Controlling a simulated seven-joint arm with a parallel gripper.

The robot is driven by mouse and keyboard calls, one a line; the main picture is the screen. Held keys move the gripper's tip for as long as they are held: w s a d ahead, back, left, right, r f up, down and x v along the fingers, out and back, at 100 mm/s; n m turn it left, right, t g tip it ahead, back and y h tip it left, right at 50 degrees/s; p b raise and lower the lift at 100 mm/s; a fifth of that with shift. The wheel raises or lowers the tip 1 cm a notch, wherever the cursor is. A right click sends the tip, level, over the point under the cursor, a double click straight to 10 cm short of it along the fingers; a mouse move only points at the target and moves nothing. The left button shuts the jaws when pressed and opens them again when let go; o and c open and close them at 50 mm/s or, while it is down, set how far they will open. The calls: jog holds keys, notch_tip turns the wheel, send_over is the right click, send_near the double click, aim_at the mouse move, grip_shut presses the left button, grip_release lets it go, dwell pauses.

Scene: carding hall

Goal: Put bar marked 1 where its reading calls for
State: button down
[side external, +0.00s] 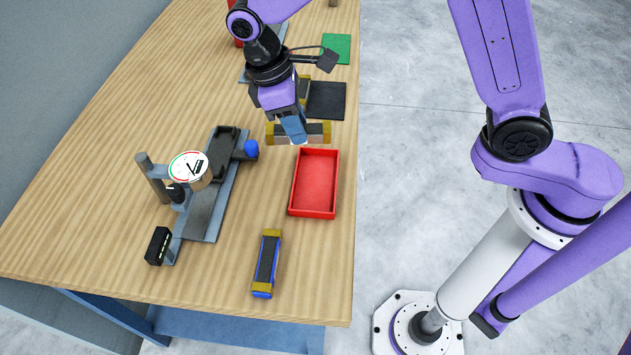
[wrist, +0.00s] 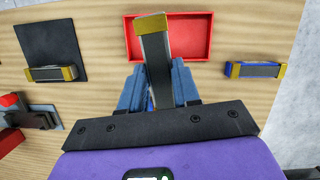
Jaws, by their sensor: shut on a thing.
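My gripper (side external: 294,132) is shut on a bar (side external: 318,131) with yellow ends and holds it above the table, just behind the red tray (side external: 292,197). The wrist view shows the held bar (wrist: 155,58) between the fingers, its far yellow end over the tray. A second bar (side external: 266,262), with blue sides and a yellow end, lies on the table at the front. A third yellow-ended bar (wrist: 55,73) lies at the black mat's edge. No number is legible on any bar. A dial gauge (side external: 190,167) has a green and red rim; its reading is unclear.
The gauge stands on a grey plate (side external: 203,222) with a blue knob (side external: 251,148). A small black box (side external: 158,246) is at its front end. A black mat (side external: 327,100) and a green mat (side external: 337,45) lie along the table's right edge. The red tray looks empty.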

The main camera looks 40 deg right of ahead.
aim_at(316, 128)
jog(key=m, duration=0.3)
jog(key=f+m+y, duration=0.1)
jog(key=shift+s+d+g, duration=0.35)
jog(key=shift+g, duration=0.05)
jog(key=m, duration=0.3)
jog(key=f+m+y, duration=0.1)
jog(key=shift+s+d+m, duration=0.2)
jog(key=shift+s+m, duration=0.2)
jog(key=m, duration=0.1)
jog(key=m+y, duration=0.1)
jog(key=m, duration=0.2)
jog(key=shift+s+d+f+m, duration=0.25)
jog(key=shift+s+f+m, duration=0.05)
jog(key=shift+s+f, duration=0.05)
jog(key=m, duration=0.2)
jog(key=m+y, duration=0.1)
jog(key=f+m, duration=0.1)
jog(key=m, duration=0.1)
jog(key=shift+s+d+m+y, duration=0.25)
jog(key=shift+s+m+y, duration=0.05)
jog(key=shift+y, duration=0.1)
jog(key=shift+f, duration=0.15)
jog(key=shift+m+t, duration=0.3)
jog(key=shift+f, duration=3.85)
jog(key=shift+f, duration=0.1)
jog(key=c, duration=0.8)
grip_release()
